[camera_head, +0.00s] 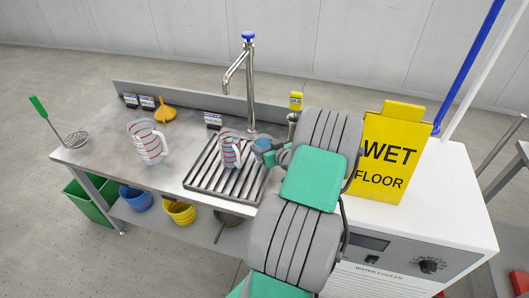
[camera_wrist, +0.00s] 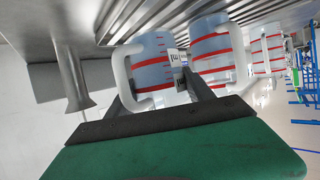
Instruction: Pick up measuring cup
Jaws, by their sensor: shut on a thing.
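Clear measuring cups with red markings and pale handles stand on the steel bench. One measuring cup (camera_head: 147,142) is at the left of the bench, and another (camera_head: 229,150) is on the drain grate. A third, bluish cup (camera_head: 262,145) is at the grate's right end, partly hidden by my gripper (camera_head: 274,154). In the wrist view, which appears upside down, my gripper (camera_wrist: 160,84) is shut on the near cup (camera_wrist: 152,48). The second cup (camera_wrist: 208,46) is close beside it, and the farther one (camera_wrist: 262,48) is beyond. Whether the held cup is off the grate I cannot tell.
A tall tap (camera_head: 250,85) rises behind the slatted grate (camera_head: 212,180). A yellow wet-floor sign (camera_head: 386,160) stands on the white water cooler (camera_head: 450,185) at right. A yellow funnel (camera_head: 165,113) and a strainer (camera_head: 76,139) lie on the bench. Bare steel lies between the left cup and grate.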

